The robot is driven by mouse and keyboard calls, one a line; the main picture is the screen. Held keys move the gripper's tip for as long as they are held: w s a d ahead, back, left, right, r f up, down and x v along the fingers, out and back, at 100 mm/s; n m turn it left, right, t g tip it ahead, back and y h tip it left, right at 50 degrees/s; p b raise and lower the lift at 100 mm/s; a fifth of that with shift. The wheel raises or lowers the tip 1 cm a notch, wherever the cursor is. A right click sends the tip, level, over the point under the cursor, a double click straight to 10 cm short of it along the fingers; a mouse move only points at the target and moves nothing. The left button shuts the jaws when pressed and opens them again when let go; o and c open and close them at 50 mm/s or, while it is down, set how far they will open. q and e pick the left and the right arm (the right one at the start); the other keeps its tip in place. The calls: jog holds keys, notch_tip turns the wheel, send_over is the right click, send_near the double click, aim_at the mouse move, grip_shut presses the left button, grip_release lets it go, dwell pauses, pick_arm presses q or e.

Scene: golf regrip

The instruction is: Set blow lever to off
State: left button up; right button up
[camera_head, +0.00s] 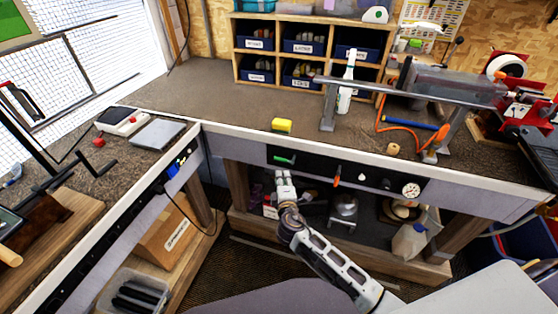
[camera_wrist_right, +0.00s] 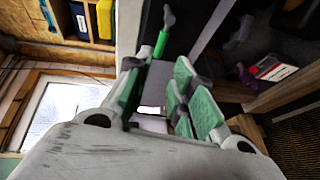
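A black control panel (camera_head: 350,177) runs along the front edge of the bench. It carries a green lever (camera_head: 284,160) at its left and an orange lever (camera_head: 336,181) near its middle. I cannot read which is the blow lever. My right gripper (camera_head: 285,178) is just below the green lever. In the right wrist view, the right gripper (camera_wrist_right: 157,100) has its green-padded fingers apart with nothing held between them. The green lever (camera_wrist_right: 161,42) shows beyond the fingertips there, apart from them. My left gripper is out of view.
A pressure gauge (camera_head: 411,189) sits at the panel's right end. The benchtop's middle is mostly clear.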

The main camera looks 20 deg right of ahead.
aim_at(280, 160)
jog(key=shift+w, duration=0.2)
jog(key=shift+x, duration=6.75)
jog(key=shift+d+f, duration=0.1)
jog(key=shift+f, duration=0.05)
grip_shut()
